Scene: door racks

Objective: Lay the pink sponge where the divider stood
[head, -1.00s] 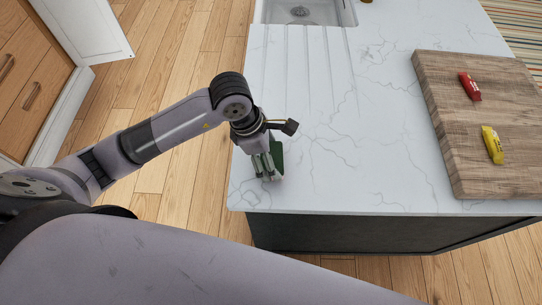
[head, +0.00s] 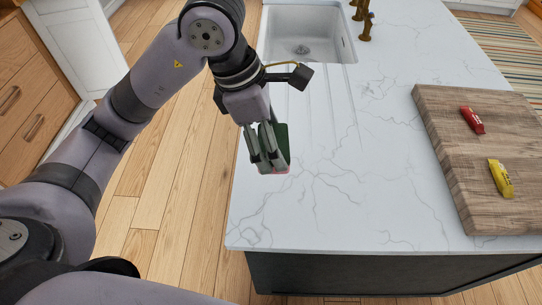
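My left gripper (head: 263,166) is over the white marble counter (head: 310,210), near its left edge. It points down and is shut on the sponge (head: 284,142). The sponge shows a dark green face and a thin pink strip at its lower edge. The fingers hide part of it. It is upright in the grip and seems to be above the counter, though its exact height is hard to tell. My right gripper is out of view. I see no divider and no door rack.
A wooden board (head: 440,150) lies on the counter at the right, with a red packet (head: 472,120) and a yellow packet (head: 500,179) on it. A sink (head: 300,45) and brass tap (head: 365,20) are behind. A white open door (head: 75,35) stands at the far left.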

